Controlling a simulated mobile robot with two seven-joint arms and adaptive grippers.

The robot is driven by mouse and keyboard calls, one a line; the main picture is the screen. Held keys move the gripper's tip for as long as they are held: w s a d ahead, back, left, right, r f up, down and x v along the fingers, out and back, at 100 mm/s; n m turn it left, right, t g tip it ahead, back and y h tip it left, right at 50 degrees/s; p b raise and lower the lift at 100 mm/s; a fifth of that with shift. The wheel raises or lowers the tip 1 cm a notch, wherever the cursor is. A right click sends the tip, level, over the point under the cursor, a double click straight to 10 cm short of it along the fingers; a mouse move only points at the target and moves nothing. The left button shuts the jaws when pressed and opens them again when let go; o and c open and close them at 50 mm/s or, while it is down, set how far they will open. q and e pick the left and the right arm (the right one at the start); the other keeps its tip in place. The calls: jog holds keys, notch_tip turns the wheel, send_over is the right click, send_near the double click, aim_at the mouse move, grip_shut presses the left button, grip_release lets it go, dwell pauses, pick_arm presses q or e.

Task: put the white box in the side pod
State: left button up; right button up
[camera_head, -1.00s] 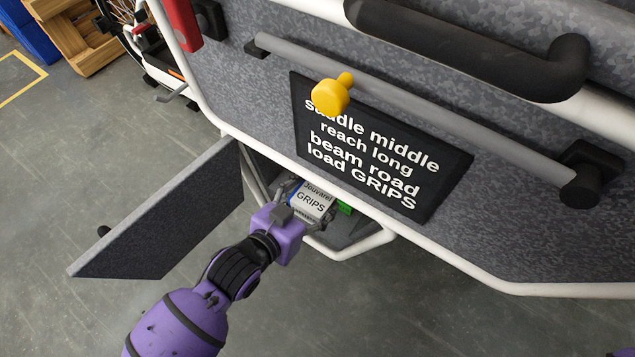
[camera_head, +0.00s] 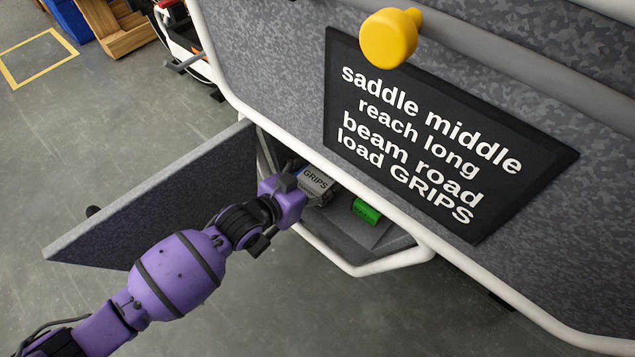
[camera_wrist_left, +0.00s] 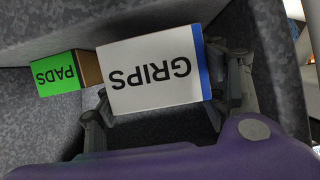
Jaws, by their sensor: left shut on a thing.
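The white box (camera_wrist_left: 152,72), marked GRIPS with a blue edge, is between the fingers of my left gripper (camera_wrist_left: 165,105), which is shut on it. In the head view my left gripper (camera_head: 300,190) reaches into the open side pod (camera_head: 345,235) with the white box (camera_head: 315,183) inside the opening. The pod's inner wall (camera_wrist_left: 45,130) surrounds the box in the wrist view. I cannot tell whether the box touches the pod floor. My right gripper is not in view.
A green box marked PADS (camera_wrist_left: 56,73) lies in the pod beside the white box; it also shows in the head view (camera_head: 366,211). The open pod door (camera_head: 160,200) stands to the left. A black sign (camera_head: 430,140) and a yellow knob (camera_head: 390,37) are above.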

pick_arm(q)
jog(key=shift+f, duration=0.7)
jog(key=shift+r, duration=0.15)
jog(key=o, duration=1.6)
jog(key=shift+f, duration=0.25)
jog(key=shift+c, duration=0.2)
